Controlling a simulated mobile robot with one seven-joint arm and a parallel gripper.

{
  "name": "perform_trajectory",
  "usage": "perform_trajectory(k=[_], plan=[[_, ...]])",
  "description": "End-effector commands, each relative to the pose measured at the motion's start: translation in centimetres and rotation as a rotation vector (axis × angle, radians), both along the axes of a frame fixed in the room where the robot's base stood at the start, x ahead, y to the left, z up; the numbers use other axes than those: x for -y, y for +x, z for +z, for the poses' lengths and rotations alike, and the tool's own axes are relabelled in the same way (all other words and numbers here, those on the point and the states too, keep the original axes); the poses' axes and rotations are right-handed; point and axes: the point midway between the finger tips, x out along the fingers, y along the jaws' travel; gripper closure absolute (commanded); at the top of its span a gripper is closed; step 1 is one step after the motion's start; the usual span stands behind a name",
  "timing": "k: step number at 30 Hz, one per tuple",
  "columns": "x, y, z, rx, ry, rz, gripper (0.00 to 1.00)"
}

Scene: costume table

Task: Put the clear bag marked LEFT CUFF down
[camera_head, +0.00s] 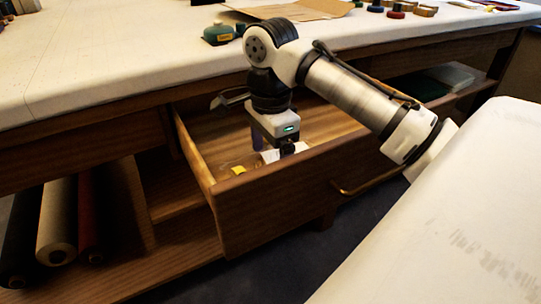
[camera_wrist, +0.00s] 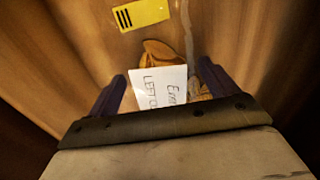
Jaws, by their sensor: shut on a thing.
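My gripper (camera_head: 272,147) points down inside the open drawer, and its fingers (camera_wrist: 160,88) are shut on the clear bag marked LEFT CUFF. In the wrist view the bag's white card (camera_wrist: 165,86) shows between the two dark fingers, with "LEFT C" readable and the rest cut off. Tan-brown contents (camera_wrist: 160,52) show past the card. The clear film itself is hard to make out. In the head view a bit of the white card (camera_head: 268,156) shows beside the gripper, low in the drawer. I cannot tell whether the bag touches the drawer floor.
The wooden drawer (camera_head: 275,200) is pulled out, its front and side walls close around my gripper. A yellow tag (camera_head: 238,170) lies in it, also in the wrist view (camera_wrist: 140,14).

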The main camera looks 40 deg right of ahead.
Motion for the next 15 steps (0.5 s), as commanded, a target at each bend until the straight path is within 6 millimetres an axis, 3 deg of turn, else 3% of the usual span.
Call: perform_trajectory(k=[1,13,14,15], plan=[[0.02,-0.03,-0.86,0.0,-0.001,-0.001,0.37],[-0.02,0.01,-0.96,0.0,0.001,0.001,0.37],[-0.02,0.0,-1.01,0.0,0.001,0.001,0.13],[-0.01,0.0,-0.97,0.0,0.001,0.0,0.08]])
